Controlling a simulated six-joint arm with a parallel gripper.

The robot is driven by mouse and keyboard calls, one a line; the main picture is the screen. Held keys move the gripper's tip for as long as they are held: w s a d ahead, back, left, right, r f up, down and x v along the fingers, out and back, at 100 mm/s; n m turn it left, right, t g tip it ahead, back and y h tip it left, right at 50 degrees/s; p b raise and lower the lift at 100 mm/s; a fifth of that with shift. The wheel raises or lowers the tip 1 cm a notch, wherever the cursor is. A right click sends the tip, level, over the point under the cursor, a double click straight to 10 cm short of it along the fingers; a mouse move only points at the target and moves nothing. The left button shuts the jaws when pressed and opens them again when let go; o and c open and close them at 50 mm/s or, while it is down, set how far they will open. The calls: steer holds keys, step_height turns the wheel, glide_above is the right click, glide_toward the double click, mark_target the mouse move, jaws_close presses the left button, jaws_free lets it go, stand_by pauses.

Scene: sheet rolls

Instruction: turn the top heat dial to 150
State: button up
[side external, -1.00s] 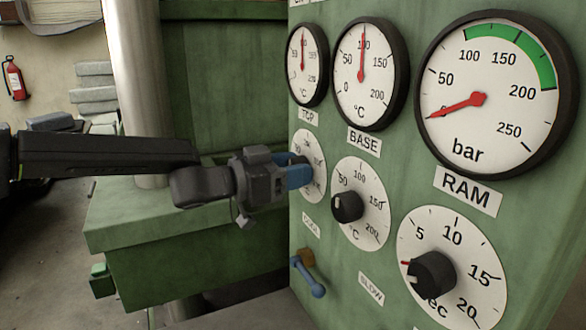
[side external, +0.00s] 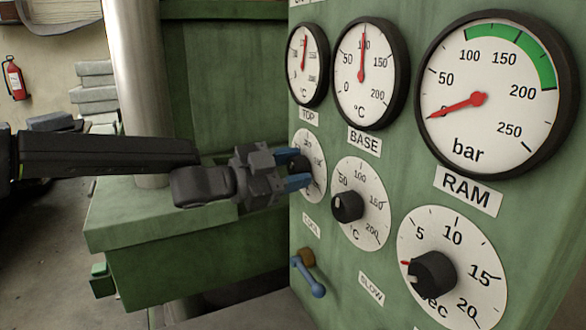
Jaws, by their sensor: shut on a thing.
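The top heat dial (side external: 313,166) is a white scale plate with a black knob, below the TOP gauge (side external: 307,64) at the left of the green panel. My gripper (side external: 298,172) comes in from the left with its blue fingers shut on the knob. The fingers and knob cover part of the scale, so the knob's pointer setting cannot be read. The TOP gauge's red needle points close to straight up.
The base dial (side external: 348,206) stands just right of my gripper, with the BASE gauge (side external: 364,75) above it. The timer dial (side external: 434,273), ram gauge (side external: 494,94) and a blue-handled lever (side external: 312,283) share the panel. A green ledge (side external: 180,240) lies below my arm.

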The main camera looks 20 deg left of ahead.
steer(key=m, duration=0.5)
steer(key=shift+m, duration=0.3)
stand_by(0.4)
steer(key=o, duration=0.9)
steer(key=shift+o, duration=0.2)
steer(key=v, duration=1.4)
steer(key=shift+r, duration=0.1)
